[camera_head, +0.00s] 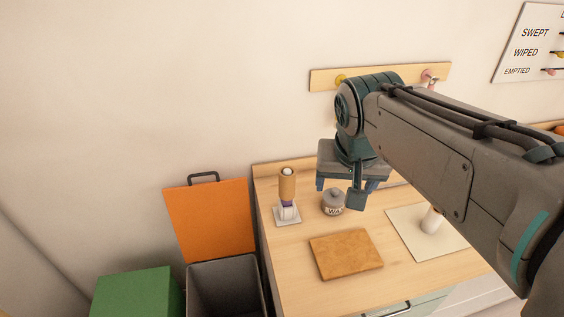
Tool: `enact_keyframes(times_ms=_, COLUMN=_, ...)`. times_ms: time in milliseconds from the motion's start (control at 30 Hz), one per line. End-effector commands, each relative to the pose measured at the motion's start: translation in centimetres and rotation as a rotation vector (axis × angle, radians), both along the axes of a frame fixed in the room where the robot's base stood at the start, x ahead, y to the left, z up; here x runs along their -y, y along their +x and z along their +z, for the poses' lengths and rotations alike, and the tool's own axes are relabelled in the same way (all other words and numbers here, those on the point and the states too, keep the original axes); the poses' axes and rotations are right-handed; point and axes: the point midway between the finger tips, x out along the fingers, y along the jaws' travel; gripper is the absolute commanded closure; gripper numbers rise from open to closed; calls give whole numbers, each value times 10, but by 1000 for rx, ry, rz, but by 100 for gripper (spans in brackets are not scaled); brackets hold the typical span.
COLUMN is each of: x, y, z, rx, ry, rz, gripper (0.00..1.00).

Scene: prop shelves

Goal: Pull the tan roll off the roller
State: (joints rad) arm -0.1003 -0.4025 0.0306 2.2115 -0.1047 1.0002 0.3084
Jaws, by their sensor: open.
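The tan roll (287,185) stands upright near the left end of the wooden counter. The roller (287,210) stands on a small whitish square base. My gripper (347,190) is to the right of the roll, apart from it, pointing down above the counter behind the grey wax jar. Its jaws are open, and I see nothing between them. My arm comes in from the right and hides part of the counter and wall.
A grey jar marked WAX (333,203) stands right of the roller. A brown board (346,254) lies in front. A pale mat (409,226) with a white cylinder (432,220) is at right. An open bin (225,287) with orange lid (211,220) and green box (138,293) stand left.

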Motion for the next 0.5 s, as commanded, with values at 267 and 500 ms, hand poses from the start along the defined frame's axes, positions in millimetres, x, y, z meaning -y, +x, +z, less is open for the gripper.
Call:
enact_keyframes(times_ms=267, x=-49, y=103, z=-44, rx=-7, ry=-14, rz=-211, gripper=29)
enact_keyframes(times_ms=500, x=-99, y=165, z=-75, rx=23, ry=-12, rz=-369, gripper=29)
